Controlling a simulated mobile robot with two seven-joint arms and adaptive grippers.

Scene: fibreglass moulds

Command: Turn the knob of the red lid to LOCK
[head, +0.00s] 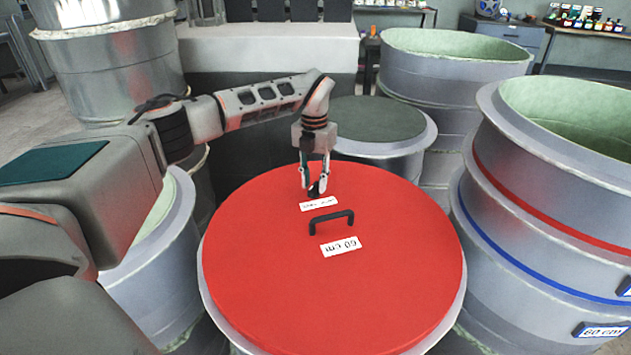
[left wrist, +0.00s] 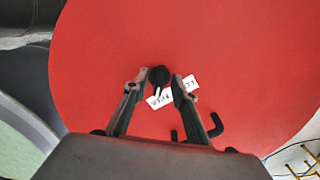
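The red lid (head: 260,265) lies flat on a grey round mould. Its small black knob (head: 314,191) is near the far edge, behind a white label (head: 318,204); the label's words are too small to read. My left gripper (head: 313,186) points down at the knob. In the left wrist view, the knob (left wrist: 158,76) shows between the tips of the open left gripper (left wrist: 160,78), with a small gap on each side. A white mark shows at the knob's edge beside the label (left wrist: 160,98), which a finger partly covers. My right gripper is not in view.
Tall moulds (head: 560,200) with red and blue bands stand close at the right. A mould with a dark green top (head: 370,120) stands behind the lid.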

